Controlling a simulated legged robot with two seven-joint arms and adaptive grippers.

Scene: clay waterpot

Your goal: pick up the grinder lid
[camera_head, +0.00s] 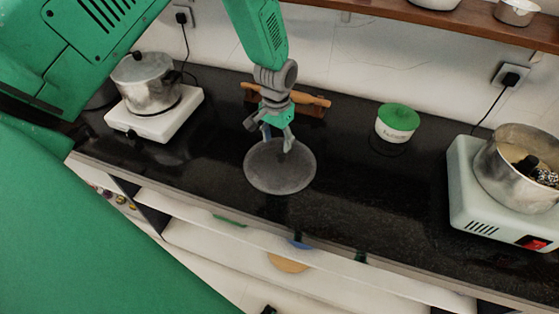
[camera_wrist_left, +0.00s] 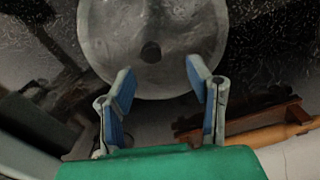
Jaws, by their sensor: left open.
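The grinder lid appears to be the round grey metal disc (camera_head: 270,178) lying on the dark counter at the centre of the head view. In the left wrist view the lid (camera_wrist_left: 115,40) fills the top middle, with a small dark spot, seemingly its knob, at its centre. My left gripper (camera_head: 278,139) is open and empty over the lid's far part. In the left wrist view its two blue-padded fingers (camera_wrist_left: 160,85) stand apart at the lid's edge, with the dark spot beyond the tips. Contact with the lid cannot be told. My right gripper is not in view.
A grinder (camera_head: 468,200) with an open steel drum stands at right. A white pot with a green lid (camera_head: 398,118) is between. A steel pot (camera_head: 147,90) sits on a white stove at left. A rolling pin (camera_head: 312,100) lies behind my gripper. The counter front is clear.

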